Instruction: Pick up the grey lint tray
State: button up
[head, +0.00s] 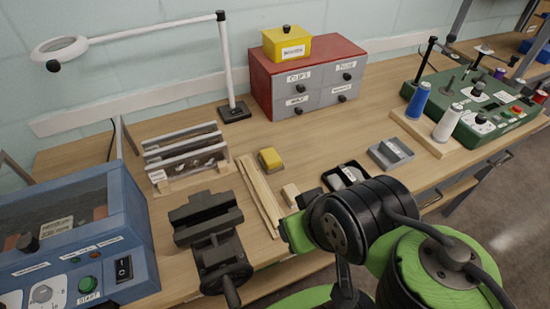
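A small grey tray (396,162), which looks like the lint tray, sits on the wooden workbench right of the middle in the head view. It lies flat, with a raised, divided inside. My green and black arm comes up from the lower right, and its bulky joints are in front of the bench edge, nearer than the tray. My gripper's fingers cannot be made out, so whether they are open or shut does not show. The tray stands apart from my arm and is fully visible.
A black tray (337,184) lies left of the grey tray, partly behind my arm. Spools (418,102) on a wooden board and a green machine (490,125) stand to the right. A red drawer cabinet (308,75) is behind. A yellow block (270,160) and vise (215,250) are left.

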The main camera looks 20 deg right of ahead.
aim_at(390, 154)
jog(key=j+z, duration=0.1)
jog(key=z, duration=0.95)
jog(key=l+z, duration=0.1)
jog(key=z, duration=0.55)
jog(key=i+l+u, duration=0.25)
jog(key=u, duration=0.45)
jog(key=i+l+u, duration=0.1)
jog(key=l+u, duration=0.35)
jog(key=u, duration=0.25)
jog(key=l+u, duration=0.45)
jog(key=u, duration=0.25)
jog(key=l+u, duration=0.5)
jog(key=u, duration=0.15)
jog(key=k+l+u, duration=0.25)
jog(key=u, duration=0.45)
jog(key=k+l+u, duration=0.25)
jog(key=u, duration=0.45)
jog(key=k+l+u, duration=0.2)
jog(key=k+u, duration=0.15)
jog(key=u, duration=0.35)
jog(key=k+u, duration=0.3)
jog(key=u, duration=0.4)
